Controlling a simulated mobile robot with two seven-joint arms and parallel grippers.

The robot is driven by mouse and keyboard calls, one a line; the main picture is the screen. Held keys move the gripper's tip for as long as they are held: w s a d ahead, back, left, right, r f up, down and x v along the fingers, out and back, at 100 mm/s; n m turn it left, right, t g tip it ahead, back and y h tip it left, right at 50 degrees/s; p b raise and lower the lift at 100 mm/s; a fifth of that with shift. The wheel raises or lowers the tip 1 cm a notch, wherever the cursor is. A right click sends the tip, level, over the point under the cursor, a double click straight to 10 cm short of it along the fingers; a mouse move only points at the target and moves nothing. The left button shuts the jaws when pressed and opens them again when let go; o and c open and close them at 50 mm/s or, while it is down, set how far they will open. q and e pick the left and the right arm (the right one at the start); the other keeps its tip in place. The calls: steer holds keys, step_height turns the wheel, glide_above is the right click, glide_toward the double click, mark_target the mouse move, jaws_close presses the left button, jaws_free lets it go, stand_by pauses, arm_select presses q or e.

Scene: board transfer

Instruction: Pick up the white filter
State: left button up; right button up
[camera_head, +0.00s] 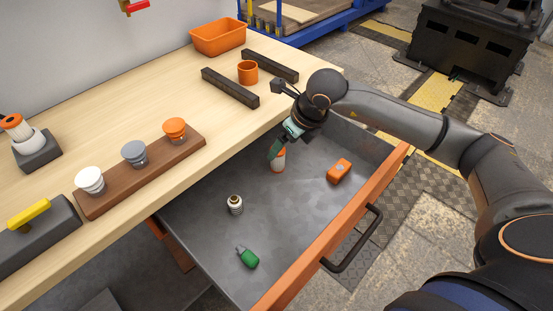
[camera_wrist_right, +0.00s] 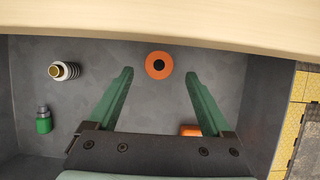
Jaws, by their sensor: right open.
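The white filter (camera_head: 279,160), white with an orange part, stands in the open grey drawer (camera_head: 300,215). In the right wrist view its round orange end with a dark centre (camera_wrist_right: 158,65) shows just beyond and between the fingertips. My right gripper (camera_head: 273,152) reaches down into the drawer and partly hides the filter in the head view. In the wrist view its green fingers (camera_wrist_right: 158,75) are spread apart with nothing held between them. I cannot tell how far above the filter the tips are. My left gripper is not in view.
The drawer's orange front (camera_head: 320,250) has a black handle. Drawer floor is clear between items.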

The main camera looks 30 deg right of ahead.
mark_target(278, 157)
steer(key=x, duration=0.7)
steer(key=shift+s+b, duration=0.3)
steer(key=shift+b, duration=0.05)
jaws_close()
